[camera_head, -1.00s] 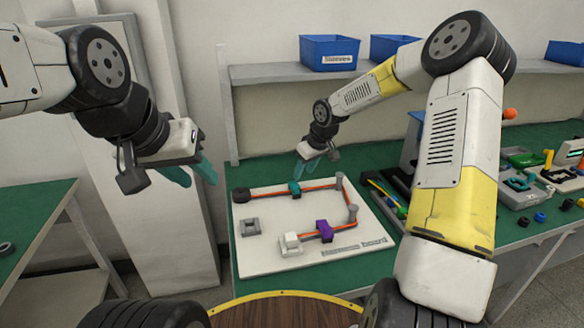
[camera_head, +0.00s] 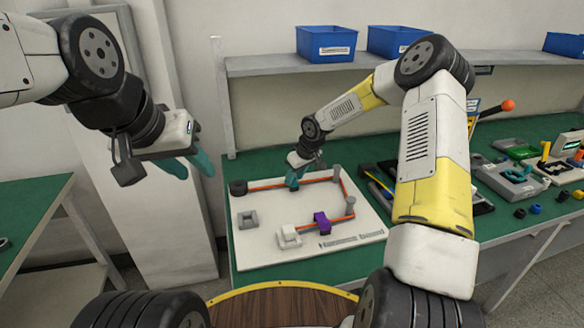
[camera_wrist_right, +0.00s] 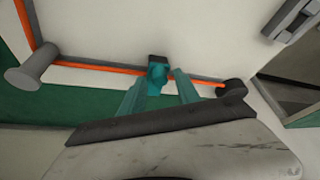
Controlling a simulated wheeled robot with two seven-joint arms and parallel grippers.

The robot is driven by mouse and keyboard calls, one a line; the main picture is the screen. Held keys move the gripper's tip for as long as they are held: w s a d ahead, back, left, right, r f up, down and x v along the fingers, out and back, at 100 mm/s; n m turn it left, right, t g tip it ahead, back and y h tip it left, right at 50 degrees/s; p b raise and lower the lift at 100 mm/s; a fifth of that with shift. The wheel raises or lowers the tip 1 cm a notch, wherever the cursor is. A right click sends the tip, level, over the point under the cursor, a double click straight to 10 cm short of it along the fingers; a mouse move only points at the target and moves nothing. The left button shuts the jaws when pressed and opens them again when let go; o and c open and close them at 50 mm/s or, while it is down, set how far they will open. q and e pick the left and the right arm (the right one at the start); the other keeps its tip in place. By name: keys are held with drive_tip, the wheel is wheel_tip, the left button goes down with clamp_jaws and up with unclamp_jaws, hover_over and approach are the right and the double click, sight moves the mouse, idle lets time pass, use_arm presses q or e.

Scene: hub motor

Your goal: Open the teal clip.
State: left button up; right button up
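The teal clip (camera_wrist_right: 158,70) is on the orange cable, between the grey post and the black end piece in the right wrist view. In the head view the clip is hard to tell from my teal fingers. My right gripper (camera_head: 293,182) is down at the far side of the board. In the right wrist view its two fingers (camera_wrist_right: 159,79) are apart, with their tips on either side of the clip; I cannot tell whether they touch it. My left gripper (camera_head: 190,165) is raised left of the board, open and empty.
The white board (camera_head: 265,257) lies on the green table, with a purple clip (camera_head: 321,221), a white connector (camera_head: 288,237), a grey square part (camera_head: 247,219) and grey posts (camera_head: 350,205). Trays and parts crowd the right. Blue bins (camera_head: 326,42) stand on the shelf.

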clamp_jaws()
idle(1.2)
